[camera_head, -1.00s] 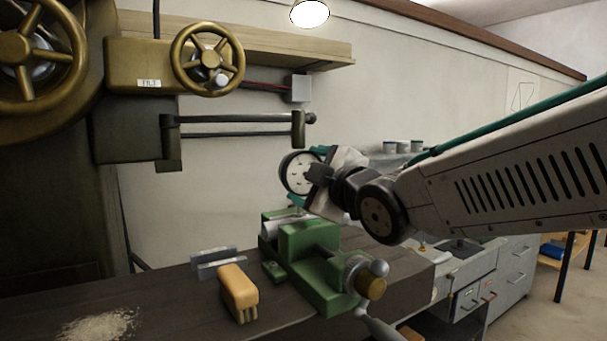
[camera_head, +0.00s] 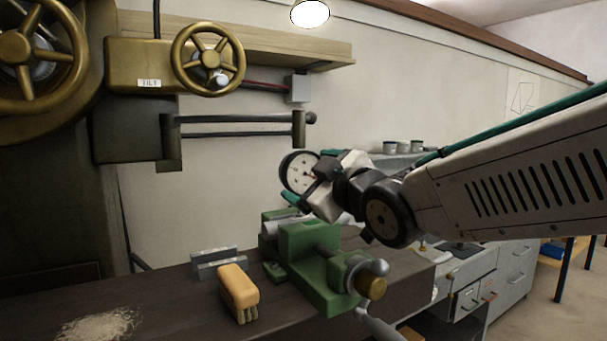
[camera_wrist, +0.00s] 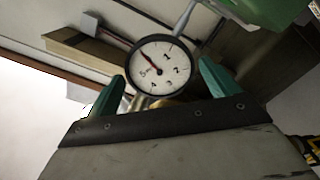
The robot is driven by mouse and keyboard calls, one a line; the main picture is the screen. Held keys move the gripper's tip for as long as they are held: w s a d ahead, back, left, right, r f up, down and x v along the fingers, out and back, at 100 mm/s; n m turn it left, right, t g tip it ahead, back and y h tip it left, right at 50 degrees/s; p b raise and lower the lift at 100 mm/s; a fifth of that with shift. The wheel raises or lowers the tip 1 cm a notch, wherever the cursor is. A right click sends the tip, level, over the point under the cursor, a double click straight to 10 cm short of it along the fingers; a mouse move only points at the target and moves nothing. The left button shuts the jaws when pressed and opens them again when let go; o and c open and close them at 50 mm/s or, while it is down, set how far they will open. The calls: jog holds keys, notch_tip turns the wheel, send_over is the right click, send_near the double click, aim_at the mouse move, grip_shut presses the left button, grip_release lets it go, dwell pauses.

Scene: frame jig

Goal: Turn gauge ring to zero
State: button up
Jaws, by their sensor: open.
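The gauge has a white dial with a dark ring around its rim. In the wrist view the gauge ring (camera_wrist: 131,64) and dial (camera_wrist: 152,73) face the camera, with a red-tipped needle and numbers turned off upright. In the head view the dial (camera_head: 300,173) shows above the green vise (camera_head: 310,260). My gripper (camera_wrist: 164,84) has its two teal fingers apart, one on each side of the lower part of the gauge. I cannot tell whether either finger touches the ring. In the head view my gripper (camera_head: 308,172) is at the gauge, its fingers partly hidden.
A machine with brass handwheels (camera_head: 208,59) stands at the left. Small pots (camera_head: 403,147) sit on a shelf behind.

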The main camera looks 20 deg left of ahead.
jog(key=v, duration=0.6)
jog(key=shift+d, duration=0.1)
dwell(0.3)
jog(key=d+f+m+g+h, duration=0.1)
jog(key=d+f+m+h, duration=0.45)
jog(key=d, duration=0.65)
jog(key=d+f+m+g+h, duration=0.1)
jog(key=d+f+m+h, duration=0.4)
jog(key=d, duration=0.8)
jog(key=s+d+f+m+g+h, duration=0.1)
jog(key=s+d+f+m+g, duration=0.2)
jog(key=s+d, duration=0.4)
jog(key=s+d+f+m+g+h, duration=0.2)
jog(key=s+d+f+m+g, duration=0.2)
jog(key=s, duration=1.1)
jog(key=d+f+g, duration=0.1)
jog(key=d+f, duration=0.2)
jog(key=f, duration=0.1)
jog(key=shift+d+g, duration=0.3)
jog(key=shift+d, duration=0.05)
